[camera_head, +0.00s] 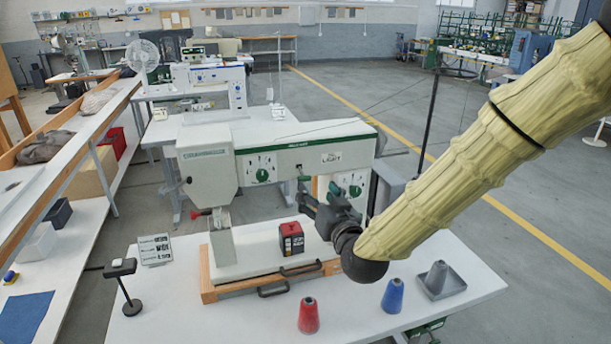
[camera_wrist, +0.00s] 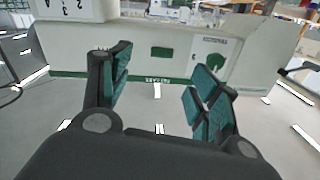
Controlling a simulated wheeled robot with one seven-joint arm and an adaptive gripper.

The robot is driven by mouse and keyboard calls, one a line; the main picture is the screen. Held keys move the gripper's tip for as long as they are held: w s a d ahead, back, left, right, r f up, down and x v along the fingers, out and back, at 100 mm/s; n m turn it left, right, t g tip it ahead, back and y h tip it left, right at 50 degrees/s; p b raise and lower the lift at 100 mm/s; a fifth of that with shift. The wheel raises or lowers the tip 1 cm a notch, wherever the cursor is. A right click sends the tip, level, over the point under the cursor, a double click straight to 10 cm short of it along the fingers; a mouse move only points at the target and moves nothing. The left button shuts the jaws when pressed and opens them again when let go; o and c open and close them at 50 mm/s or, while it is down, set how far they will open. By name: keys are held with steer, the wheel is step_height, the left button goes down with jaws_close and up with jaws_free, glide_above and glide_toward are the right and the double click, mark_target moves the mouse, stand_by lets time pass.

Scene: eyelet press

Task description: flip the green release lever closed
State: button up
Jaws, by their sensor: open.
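The eyelet press is a white machine (camera_head: 206,160) with a long arm, a green stripe and green dials, standing on a white table. I cannot clearly make out the green release lever; a small dark green part near my fingertips in the head view may be finger pad or lever. My gripper (camera_head: 308,195) is in front of the machine's arm, below its green stripe. In the wrist view my gripper (camera_wrist: 163,82) is open and empty, its teal-padded fingers apart, with the white machine body (camera_wrist: 190,45) beyond them.
A black-and-red box (camera_head: 291,238) stands on the machine's bed. Red (camera_head: 308,316) and blue (camera_head: 392,295) cones and a grey tray (camera_head: 455,284) with a grey cone are near the table front. A small sign (camera_head: 155,249) and a black stand (camera_head: 129,288) are at left.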

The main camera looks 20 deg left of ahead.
mark_target(306, 178)
steer(key=p+x, duration=0.3)
steer(key=x, duration=0.5)
steer(key=shift+w+a, duration=0.2)
steer(key=shift+w, duration=0.1)
steer(key=shift+c, duration=0.4)
steer(key=c, duration=0.9)
